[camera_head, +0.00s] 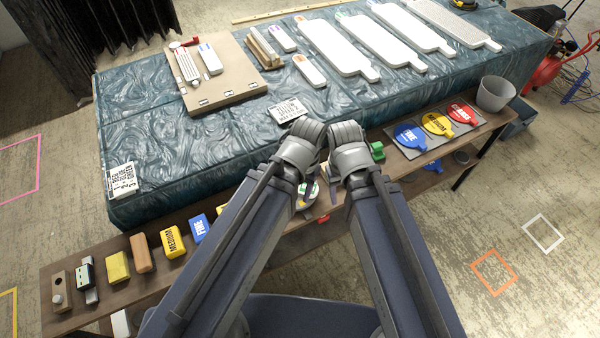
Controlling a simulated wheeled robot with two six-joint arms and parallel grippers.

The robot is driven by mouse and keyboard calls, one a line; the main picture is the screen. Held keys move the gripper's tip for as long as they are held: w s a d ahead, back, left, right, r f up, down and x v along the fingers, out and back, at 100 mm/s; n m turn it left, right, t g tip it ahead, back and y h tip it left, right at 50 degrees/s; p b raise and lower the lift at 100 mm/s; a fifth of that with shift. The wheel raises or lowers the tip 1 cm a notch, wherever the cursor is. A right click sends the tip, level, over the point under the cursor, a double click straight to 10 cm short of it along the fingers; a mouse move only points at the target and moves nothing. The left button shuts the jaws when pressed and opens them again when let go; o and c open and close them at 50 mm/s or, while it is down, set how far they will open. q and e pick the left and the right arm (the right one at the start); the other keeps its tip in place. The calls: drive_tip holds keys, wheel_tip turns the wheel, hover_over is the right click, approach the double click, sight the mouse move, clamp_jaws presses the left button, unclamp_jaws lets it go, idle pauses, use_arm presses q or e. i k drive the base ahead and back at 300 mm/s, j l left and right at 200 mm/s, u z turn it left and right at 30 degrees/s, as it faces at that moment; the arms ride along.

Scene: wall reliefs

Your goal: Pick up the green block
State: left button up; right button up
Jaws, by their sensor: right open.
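A green block (377,150) lies on the wooden shelf at the front of the table, just right of my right wrist. Part of it is hidden behind that wrist. My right gripper (329,172) is open and hangs low between my two forearms, left of the green block and apart from it. Its fingers are mostly hidden by my arm. My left gripper (306,198) is largely hidden beside my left forearm, near a round piece with a green and white label. I cannot tell whether it is open or shut.
The shelf also holds a yellow block (173,242), a blue block (200,228) and several others at the left. At the right are a tray with blue, yellow and red paddles (437,124) and a grey bucket (495,93). A blue-green draped table (160,125) rises behind the shelf.

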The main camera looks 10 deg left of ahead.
sight(377, 148)
drive_tip(key=i+l+u, duration=0.15)
drive_tip(key=l+u, duration=0.2)
drive_tip(key=l, duration=0.3)
drive_tip(key=i+l+u, duration=0.1)
drive_tip(key=l+u, duration=0.25)
drive_tip(key=l, duration=0.3)
drive_tip(key=l+u, duration=0.35)
drive_tip(key=l, duration=0.3)
